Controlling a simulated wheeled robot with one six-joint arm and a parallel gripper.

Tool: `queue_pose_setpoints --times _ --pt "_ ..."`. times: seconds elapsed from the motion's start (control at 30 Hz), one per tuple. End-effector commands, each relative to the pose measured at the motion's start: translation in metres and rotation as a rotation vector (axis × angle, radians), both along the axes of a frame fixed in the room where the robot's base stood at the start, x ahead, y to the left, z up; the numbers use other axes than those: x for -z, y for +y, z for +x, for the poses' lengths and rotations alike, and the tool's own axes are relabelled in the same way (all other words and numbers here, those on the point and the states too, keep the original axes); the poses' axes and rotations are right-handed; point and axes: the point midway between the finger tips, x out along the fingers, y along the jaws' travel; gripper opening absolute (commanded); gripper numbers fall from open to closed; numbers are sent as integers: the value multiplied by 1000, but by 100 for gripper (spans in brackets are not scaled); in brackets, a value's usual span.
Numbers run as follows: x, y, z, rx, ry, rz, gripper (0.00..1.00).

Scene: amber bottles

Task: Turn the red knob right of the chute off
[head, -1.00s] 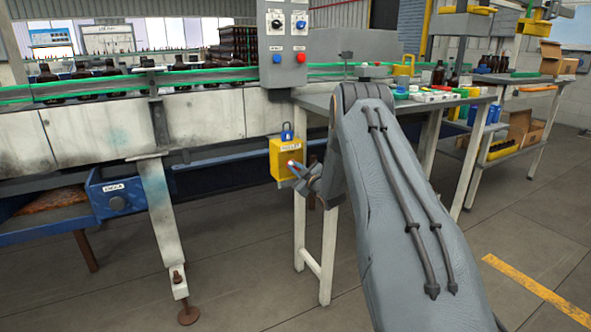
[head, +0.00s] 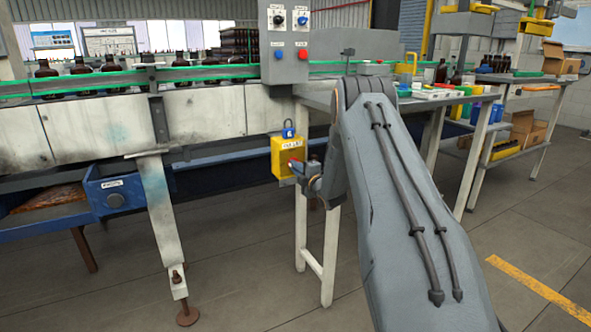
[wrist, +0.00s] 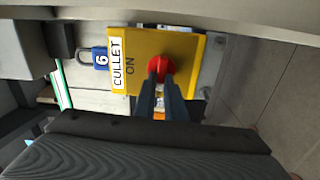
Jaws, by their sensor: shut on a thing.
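The red knob (wrist: 157,66) sits on the front of a yellow box (wrist: 187,53), with a white CULLET label and the word ON beside the knob. In the head view the yellow box (head: 283,152) hangs under the conveyor edge, right of the blue chute (head: 140,186). My gripper (wrist: 162,84) is shut on the red knob; its two fingers point straight at the box and cover part of the knob. In the head view my gripper (head: 296,166) is at the box's right side, small and partly hidden by my wrist.
A blue padlock (wrist: 99,58) hangs at the box's edge by the label. A grey control box (head: 285,45) with two dials and two buttons stands above. A table (head: 320,102) with white legs is close to the right. Brown bottles (head: 112,77) stand on the conveyor.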

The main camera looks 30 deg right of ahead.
Motion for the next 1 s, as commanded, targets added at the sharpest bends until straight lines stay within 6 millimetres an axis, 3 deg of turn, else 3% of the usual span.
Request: queue_pose_setpoints --times 0.7,0.73,0.83,1.0 --pt "2 0 -1 0 0 -78 0" --pt "2 0 -1 0 0 -78 12" --pt "2 0 -1 0 0 -77 29" --pt "2 0 0 0 -2 -77 29"
